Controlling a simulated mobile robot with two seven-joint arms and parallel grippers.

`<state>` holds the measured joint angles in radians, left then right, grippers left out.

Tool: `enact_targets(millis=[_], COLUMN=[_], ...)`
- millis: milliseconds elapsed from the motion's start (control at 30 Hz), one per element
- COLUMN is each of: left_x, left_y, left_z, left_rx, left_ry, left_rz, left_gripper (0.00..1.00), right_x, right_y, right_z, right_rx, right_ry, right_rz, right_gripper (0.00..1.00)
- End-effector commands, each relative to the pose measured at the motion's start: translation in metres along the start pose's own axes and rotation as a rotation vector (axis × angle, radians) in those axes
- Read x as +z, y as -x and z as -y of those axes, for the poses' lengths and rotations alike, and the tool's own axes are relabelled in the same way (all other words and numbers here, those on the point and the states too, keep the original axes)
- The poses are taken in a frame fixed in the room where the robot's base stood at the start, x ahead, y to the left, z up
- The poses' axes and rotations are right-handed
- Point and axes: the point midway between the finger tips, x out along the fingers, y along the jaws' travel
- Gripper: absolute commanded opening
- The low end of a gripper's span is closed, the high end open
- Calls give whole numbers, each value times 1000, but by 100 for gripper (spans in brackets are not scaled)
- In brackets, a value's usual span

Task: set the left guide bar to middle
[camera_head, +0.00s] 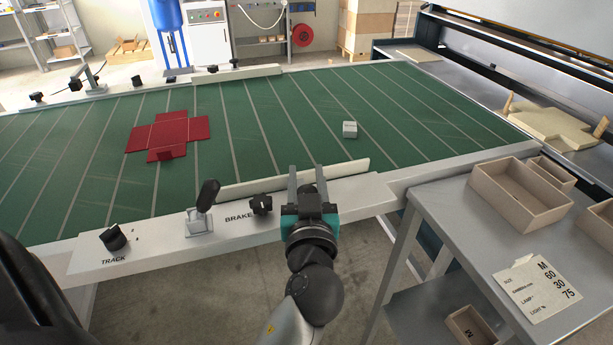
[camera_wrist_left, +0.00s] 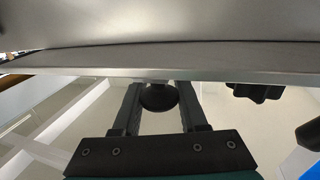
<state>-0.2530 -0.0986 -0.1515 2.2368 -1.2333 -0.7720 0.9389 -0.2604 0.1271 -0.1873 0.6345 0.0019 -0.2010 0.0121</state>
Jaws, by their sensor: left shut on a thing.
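A long cream guide bar (camera_head: 295,178) lies along the near edge of the green belt, on the white rail. A second pale guide bar (camera_head: 240,75) lies along the far edge. I cannot tell by any label which one is called left. My left gripper (camera_head: 307,177) is at the near rail, its fingers on both sides of a small dark round knob (camera_wrist_left: 158,97) beside the near bar. It is shut on this knob, which shows between the fingers in the left wrist view; the head view mostly hides it. My right gripper is not in view.
The near rail carries a dark BRAKE knob (camera_head: 261,204), a black lever (camera_head: 207,196) and a TRACK knob (camera_head: 113,237), left of my gripper. A red box blank (camera_head: 168,134) and a small grey block (camera_head: 350,130) lie on the belt. Trays (camera_head: 518,195) and a card (camera_head: 538,288) are at right.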

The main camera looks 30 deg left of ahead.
Motion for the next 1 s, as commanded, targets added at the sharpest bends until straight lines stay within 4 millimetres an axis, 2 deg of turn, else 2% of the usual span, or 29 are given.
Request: enact_targets(millis=[267, 567, 600, 833, 1000], left_x=[-1, -1, -1, -1, 0], left_y=[-27, -29, -29, -29, -28], left_z=[7, 8, 8, 8, 8], left_rx=[-2, 0, 0, 0, 0], left_ry=[1, 0, 0, 0, 0], left_rz=[-2, -2, -2, -1, -1], left_gripper=[0, 0, 44, 70, 72], right_x=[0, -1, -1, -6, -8], right_y=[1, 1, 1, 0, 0], right_z=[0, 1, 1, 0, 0], right_rx=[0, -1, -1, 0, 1], right_ry=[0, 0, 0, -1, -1], right_rz=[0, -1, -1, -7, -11], right_gripper=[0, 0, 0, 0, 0])
